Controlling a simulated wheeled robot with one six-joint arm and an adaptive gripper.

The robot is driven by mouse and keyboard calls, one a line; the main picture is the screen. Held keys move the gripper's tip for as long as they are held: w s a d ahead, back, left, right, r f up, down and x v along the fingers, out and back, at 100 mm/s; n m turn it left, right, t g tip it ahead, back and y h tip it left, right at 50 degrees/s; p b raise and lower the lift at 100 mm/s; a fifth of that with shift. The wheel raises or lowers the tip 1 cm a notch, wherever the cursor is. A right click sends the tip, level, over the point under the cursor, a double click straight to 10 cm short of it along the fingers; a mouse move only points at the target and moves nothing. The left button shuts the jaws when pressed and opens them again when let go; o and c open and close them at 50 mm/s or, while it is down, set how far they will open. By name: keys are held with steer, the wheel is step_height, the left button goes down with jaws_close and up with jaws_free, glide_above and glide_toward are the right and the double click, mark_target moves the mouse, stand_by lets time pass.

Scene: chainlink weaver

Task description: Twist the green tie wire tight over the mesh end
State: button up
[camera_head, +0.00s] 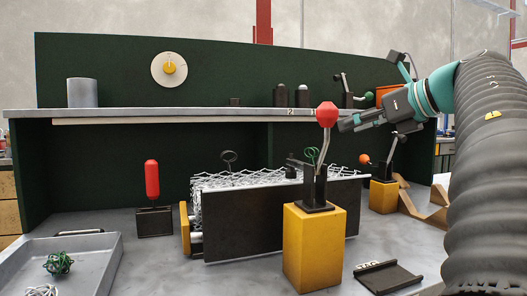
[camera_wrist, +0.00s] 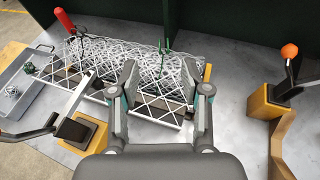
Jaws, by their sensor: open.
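A green tie wire (camera_head: 312,154) stands up as a small loop near the right end of the wire mesh (camera_head: 245,179). In the wrist view the green wire (camera_wrist: 165,48) rises at the far side of the mesh (camera_wrist: 125,57). The mesh lies in a dark trough (camera_head: 235,226). My gripper (camera_head: 346,124) reaches in from the right, above the mesh's right end and apart from it. In the wrist view my gripper (camera_wrist: 160,82) is open, with mesh showing between its fingers. Whether the wire touches the mesh cannot be told.
A red-knobbed lever (camera_head: 327,115) on a yellow block (camera_head: 314,248) stands in front of the trough. An orange-knobbed lever (camera_head: 364,159) stands at right. A grey tray (camera_head: 105,262) with a green wire tangle (camera_head: 58,263) is front left. A shelf (camera_head: 180,113) runs behind.

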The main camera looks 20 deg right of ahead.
mark_target(312, 158)
steer(key=shift+d+f+g, duration=0.3)
steer(key=shift+f, duration=0.25)
steer(key=b+x, duration=0.1)
steer(key=x, duration=1.2)
steer(key=shift+w+f, duration=0.15)
steer(key=shift+w, duration=0.05)
jaws_close()
